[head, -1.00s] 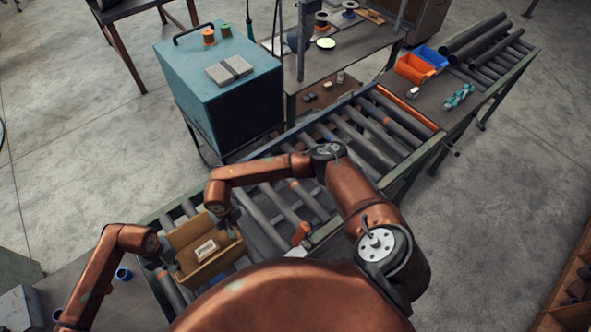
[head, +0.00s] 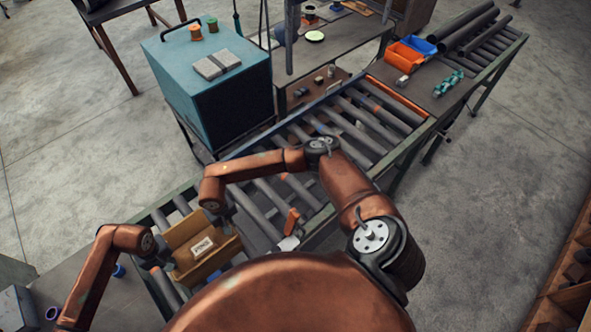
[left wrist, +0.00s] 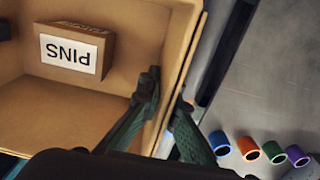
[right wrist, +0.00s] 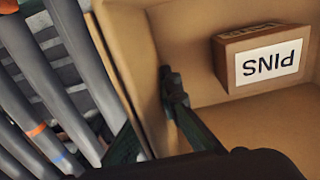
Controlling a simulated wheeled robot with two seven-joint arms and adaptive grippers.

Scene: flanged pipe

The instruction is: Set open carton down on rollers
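The open carton (head: 213,265) is a tan box held level between my two grippers, above or on the near end of the roller conveyor (head: 258,203). I cannot tell whether its bottom touches the rollers. A small box labelled PINS (head: 202,247) lies inside; it also shows in the left wrist view (left wrist: 75,50) and the right wrist view (right wrist: 262,58). My left gripper (left wrist: 168,92) is shut on one carton wall, one finger inside and one outside. My right gripper (right wrist: 150,105) is shut on the opposite wall the same way, its outer finger partly hidden.
Coloured rings, blue (left wrist: 220,142), orange (left wrist: 248,148), green and purple, lie on a grey surface beside the carton. An orange-handled tool (head: 291,222) is at the conveyor's near rail. A teal cabinet (head: 205,85) stands behind the conveyor.

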